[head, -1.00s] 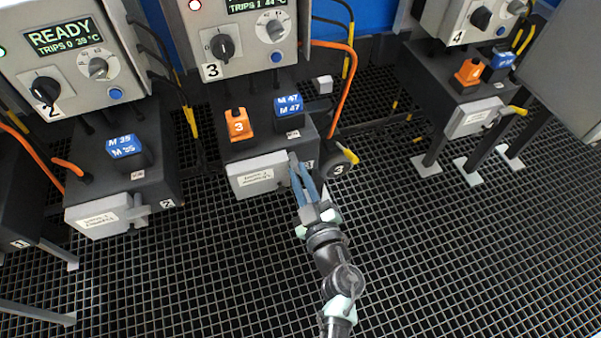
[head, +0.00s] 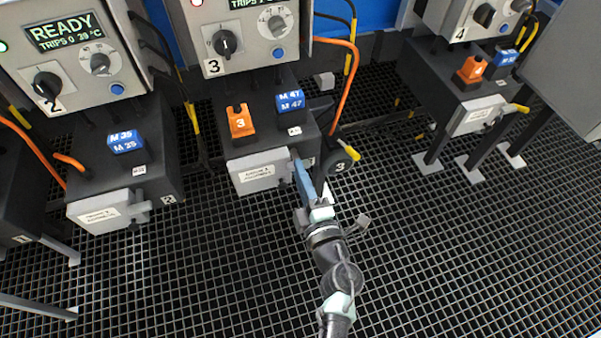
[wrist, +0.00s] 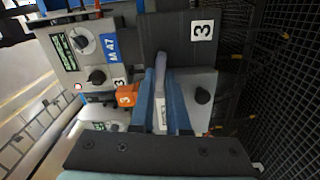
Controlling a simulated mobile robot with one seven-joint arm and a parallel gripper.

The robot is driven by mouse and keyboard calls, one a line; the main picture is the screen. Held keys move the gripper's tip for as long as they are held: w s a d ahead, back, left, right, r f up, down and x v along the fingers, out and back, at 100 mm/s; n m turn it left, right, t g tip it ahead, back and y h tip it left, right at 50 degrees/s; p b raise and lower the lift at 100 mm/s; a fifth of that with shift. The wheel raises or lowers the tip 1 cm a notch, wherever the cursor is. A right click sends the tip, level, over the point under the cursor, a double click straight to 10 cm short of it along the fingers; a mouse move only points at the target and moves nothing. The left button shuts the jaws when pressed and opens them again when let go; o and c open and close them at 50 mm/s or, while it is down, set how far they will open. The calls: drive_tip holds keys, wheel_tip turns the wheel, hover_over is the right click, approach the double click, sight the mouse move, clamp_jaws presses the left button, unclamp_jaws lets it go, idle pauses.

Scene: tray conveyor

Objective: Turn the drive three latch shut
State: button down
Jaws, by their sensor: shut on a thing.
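The drive three unit has a dark base with a pale labelled cover box (head: 258,172) on its front. The grey latch (head: 295,154) is at the right end of this box, mostly hidden by my fingers in the head view. My gripper (head: 303,172) reaches it from below, its blue fingers seen nearly edge-on. In the wrist view, the latch handle (wrist: 160,75) shows as a pale bar between the two blue fingers of my gripper (wrist: 161,95), which are shut on it. Whether the latch is fully turned cannot be told.
An orange block (head: 240,121) and a blue M 47 block (head: 290,103) sit on top of drive three. Drive two (head: 122,165) stands left, drive four (head: 465,85) right. The grid floor in front is clear.

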drive_tip(key=shift+f+n, duration=0.1)
drive_tip(key=shift+n, duration=0.8)
drive_tip(key=c, duration=0.9)
unclamp_jaws()
drive_tip(key=shift+s, duration=0.1)
drive_tip(key=p+v, duration=0.1)
drive_tip(key=v, duration=1.2)
drive_tip(key=shift+p, duration=0.3)
